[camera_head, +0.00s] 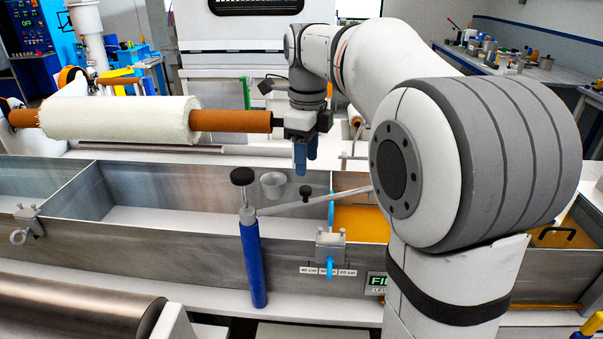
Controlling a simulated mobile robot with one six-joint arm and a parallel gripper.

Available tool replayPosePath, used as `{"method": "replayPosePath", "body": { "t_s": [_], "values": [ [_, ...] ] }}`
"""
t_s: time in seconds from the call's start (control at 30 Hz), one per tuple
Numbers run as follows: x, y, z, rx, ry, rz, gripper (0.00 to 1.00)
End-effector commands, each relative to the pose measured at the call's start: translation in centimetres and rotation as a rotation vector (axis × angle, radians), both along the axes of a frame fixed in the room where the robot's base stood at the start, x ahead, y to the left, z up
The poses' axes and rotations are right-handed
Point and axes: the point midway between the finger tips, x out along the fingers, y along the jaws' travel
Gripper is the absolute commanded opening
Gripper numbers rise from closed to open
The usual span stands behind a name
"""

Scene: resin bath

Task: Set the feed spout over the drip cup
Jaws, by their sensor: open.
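The feed spout (335,196) is a thin grey tube that runs from the top of a blue post (253,262) to the right. Its right end is near the amber resin, partly hidden by my arm. A small black knob (305,191) stands on the spout. The drip cup (273,185) is a small grey cup behind the post, left of the spout's knob; the spout is not over it. My gripper (305,160), with blue fingers pointing down, is open and empty. It shows above the small knob, apart from it.
A larger black knob (242,176) tops the post. The metal trough (150,245) has dividing walls and amber resin (362,222) on the right. A white roll (120,118) on an orange shaft lies behind. A clamp with a blue screw (330,245) sits on the front wall.

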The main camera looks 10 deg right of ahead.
Motion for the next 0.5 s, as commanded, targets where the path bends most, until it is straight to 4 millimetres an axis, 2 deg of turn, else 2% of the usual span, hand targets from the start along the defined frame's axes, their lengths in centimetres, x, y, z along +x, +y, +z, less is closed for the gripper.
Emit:
{"method": "replayPosePath", "body": {
  "t_s": [0.07, 0.17, 0.5],
  "values": [
    [0.4, 0.0, 0.4, 0.001, 0.006, -0.048, 0.47],
    [0.6, 0.0, -0.1, 0.001, 0.009, -0.076, 0.47],
    [0.5, 0.1, -5.2, 0.000, 0.010, -0.077, 0.47]
  ]
}}
